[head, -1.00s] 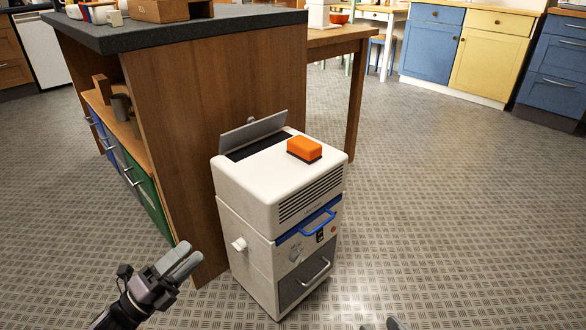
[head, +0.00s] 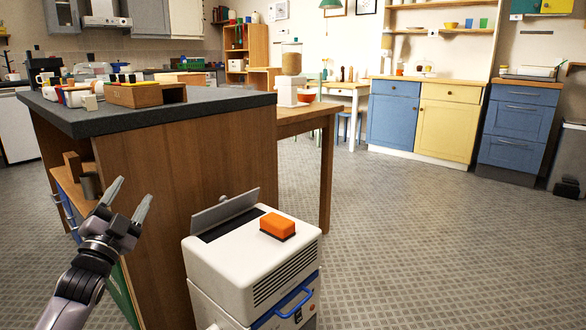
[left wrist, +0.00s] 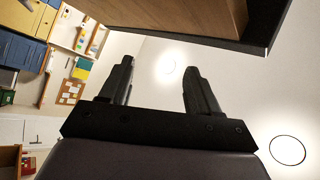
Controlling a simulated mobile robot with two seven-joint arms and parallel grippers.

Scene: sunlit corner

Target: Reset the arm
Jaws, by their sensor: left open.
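My left gripper (head: 130,200) is raised at the lower left of the head view, in front of the wooden side of the kitchen island. Its fingers point up and stand apart with nothing between them. The left wrist view also shows the open, empty fingers (left wrist: 158,85), with the ceiling and its lamps behind them. My right gripper does not show in either current view.
A white appliance (head: 215,270) with an orange sponge (head: 278,225) on top stands right of my left gripper. The island's dark countertop (head: 215,105) overhangs nearby and holds a wooden box (head: 145,95). The floor (head: 430,240) at the right is clear.

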